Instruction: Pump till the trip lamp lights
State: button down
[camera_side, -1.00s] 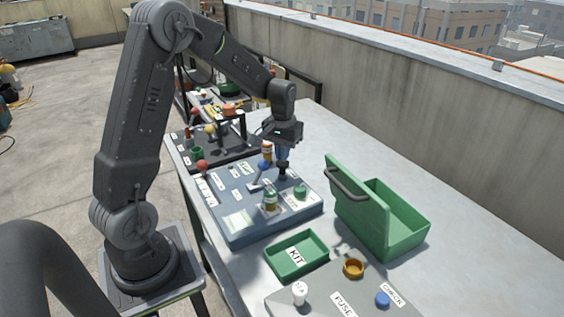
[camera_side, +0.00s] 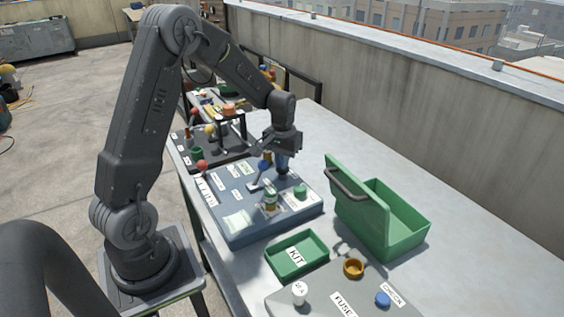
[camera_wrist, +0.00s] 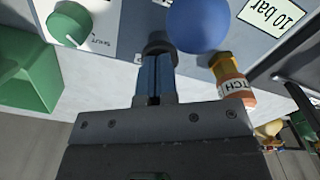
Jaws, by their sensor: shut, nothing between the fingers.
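The blue-grey panel box (camera_side: 238,219) lies on the bench in the side view, with labels, a green knob (camera_side: 300,192) and a lidded fitting with a green top (camera_side: 270,197). My gripper (camera_side: 282,168) is over the box's far right part, pointing down. In the wrist view my gripper (camera_wrist: 155,75) has its blue fingers together, with a dark round part (camera_wrist: 158,42) at their tips; whether they touch it I cannot tell. A blue ball (camera_wrist: 200,22) is just right of the fingers. A trip lamp is not clearly identifiable.
A green KIT tray (camera_side: 283,262) and an open green case (camera_side: 400,225) stand right of the box. A grey fuse board (camera_side: 320,295) with a blue knob is in front. An orange-yellow part labelled "...TCH" (camera_wrist: 232,80) is close beside my fingers.

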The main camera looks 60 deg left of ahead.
jog(key=shift+f, duration=0.2)
jog(key=shift+r, duration=2.2)
jog(key=shift+d+r, duration=0.1)
jog(key=shift+r, duration=0.1)
jog(key=s+d+r+m+t, duration=0.4)
jog(key=s+d+r, duration=0.7)
jog(key=d+r, duration=0.25)
jog(key=s+d+m+t, duration=0.1)
jog(key=s+d, duration=0.3)
jog(key=s, duration=0.4)
jog(key=shift+s+d+m+t, duration=0.25)
jog(key=shift+d+m+t, duration=0.1)
jog(key=shift+m, duration=0.15)
